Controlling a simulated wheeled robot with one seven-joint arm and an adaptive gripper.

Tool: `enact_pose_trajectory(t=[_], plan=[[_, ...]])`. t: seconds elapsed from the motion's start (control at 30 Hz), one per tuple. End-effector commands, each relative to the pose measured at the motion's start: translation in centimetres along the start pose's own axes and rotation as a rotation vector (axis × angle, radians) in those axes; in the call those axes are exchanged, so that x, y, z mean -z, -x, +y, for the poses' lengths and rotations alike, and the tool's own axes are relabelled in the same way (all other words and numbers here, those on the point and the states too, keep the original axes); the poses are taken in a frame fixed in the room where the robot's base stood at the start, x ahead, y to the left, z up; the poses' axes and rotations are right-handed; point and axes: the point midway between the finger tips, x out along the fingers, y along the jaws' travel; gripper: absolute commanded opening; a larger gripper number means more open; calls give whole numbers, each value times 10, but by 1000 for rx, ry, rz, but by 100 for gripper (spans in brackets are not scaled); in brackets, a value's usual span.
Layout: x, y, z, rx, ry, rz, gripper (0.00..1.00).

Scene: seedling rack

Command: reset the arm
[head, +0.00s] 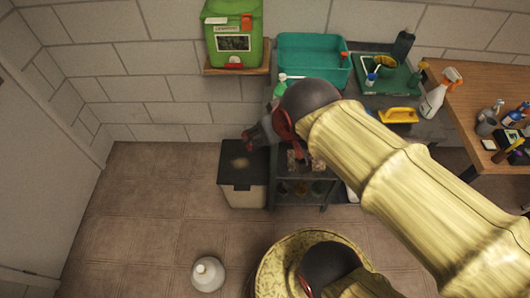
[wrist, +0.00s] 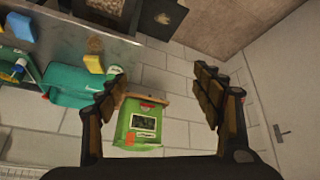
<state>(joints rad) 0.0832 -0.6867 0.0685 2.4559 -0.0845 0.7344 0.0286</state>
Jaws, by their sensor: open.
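My gripper (wrist: 158,78) is open and empty in the wrist view, with its two dark, brown-padded fingers spread apart. In the head view my gripper (head: 255,135) is small and partly hidden by my wrist. It shows in front of the grey shelf unit, above a dark-topped bin (head: 242,190). My arm reaches across the picture from the lower right. In the wrist view a green box (wrist: 140,124) shows beyond and between the fingers, with nothing held.
In the head view the green box (head: 233,50) stands on a wall shelf (head: 236,71). A teal tub (head: 312,50), green tray (head: 397,84) and spray bottle (head: 440,92) stand to the right. A wooden table (head: 470,84) is far right.

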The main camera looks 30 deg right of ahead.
Motion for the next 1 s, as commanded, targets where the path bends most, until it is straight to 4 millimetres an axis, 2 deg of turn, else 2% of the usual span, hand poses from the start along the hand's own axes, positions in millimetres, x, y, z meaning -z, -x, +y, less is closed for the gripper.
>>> enact_pose_trajectory(t=[0.03,0.1,0.23,1.0], plan=[[-13,12,-14,35,17,-18,67],[-28,23,-28,72,30,-48,67],[-42,31,-38,101,41,-75,67],[-42,31,-37,100,40,-76,67]])
